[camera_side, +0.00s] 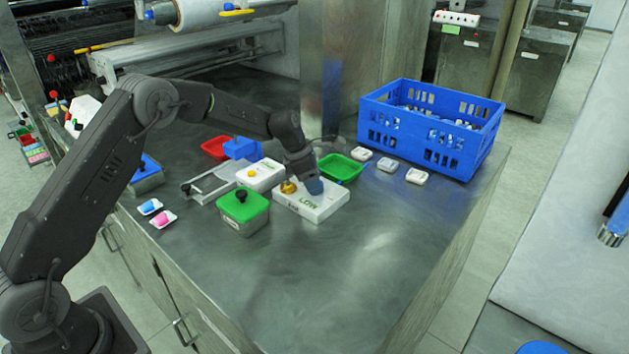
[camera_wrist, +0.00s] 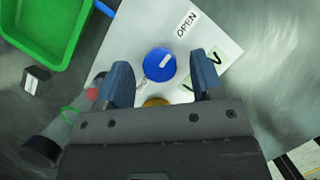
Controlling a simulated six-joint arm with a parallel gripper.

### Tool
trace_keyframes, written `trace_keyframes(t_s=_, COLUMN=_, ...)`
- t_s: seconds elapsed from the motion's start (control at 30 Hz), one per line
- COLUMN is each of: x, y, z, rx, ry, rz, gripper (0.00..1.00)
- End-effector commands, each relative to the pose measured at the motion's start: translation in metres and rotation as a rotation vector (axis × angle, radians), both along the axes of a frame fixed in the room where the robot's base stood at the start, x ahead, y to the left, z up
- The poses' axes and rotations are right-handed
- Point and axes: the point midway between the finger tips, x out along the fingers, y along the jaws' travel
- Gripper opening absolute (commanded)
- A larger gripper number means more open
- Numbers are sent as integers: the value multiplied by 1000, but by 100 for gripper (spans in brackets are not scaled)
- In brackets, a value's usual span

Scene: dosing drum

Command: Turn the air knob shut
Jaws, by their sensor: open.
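The blue round knob (camera_wrist: 159,61) sits on a white box (camera_wrist: 215,35) and carries a short white mark pointing up and right. An OPEN label (camera_wrist: 187,24) is beyond it at upper right; a second label near its lower left is partly hidden. My gripper (camera_wrist: 162,80) is open, its two blue-grey fingers apart on either side, with the knob slightly ahead of the line between the tips. I cannot tell whether they touch it. In the side view my gripper (camera_side: 313,185) is low over the white box (camera_side: 311,204); the knob is not clearly distinguishable there.
A brass knob (camera_side: 288,187) is on the same box. A green-lidded container (camera_side: 242,205) and a white box with a yellow knob (camera_side: 261,175) stand left. A green tray (camera_side: 340,168) and blue crate (camera_side: 430,128) are behind. The front right tabletop is clear.

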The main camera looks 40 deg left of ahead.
Motion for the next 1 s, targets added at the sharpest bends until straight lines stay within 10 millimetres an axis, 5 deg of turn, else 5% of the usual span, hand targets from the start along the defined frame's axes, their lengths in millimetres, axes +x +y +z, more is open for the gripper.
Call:
trace_keyframes(t_s=0.33, x=1, y=-1, z=-3, rx=1, ry=-1, rz=-1, gripper=60)
trace_keyframes(t_s=0.83, x=1, y=-1, z=-3, rx=1, ry=-1, rz=0, gripper=12)
trace_keyframes(t_s=1.0, x=1, y=0, z=-3, rx=1, ry=0, rz=-42, gripper=12)
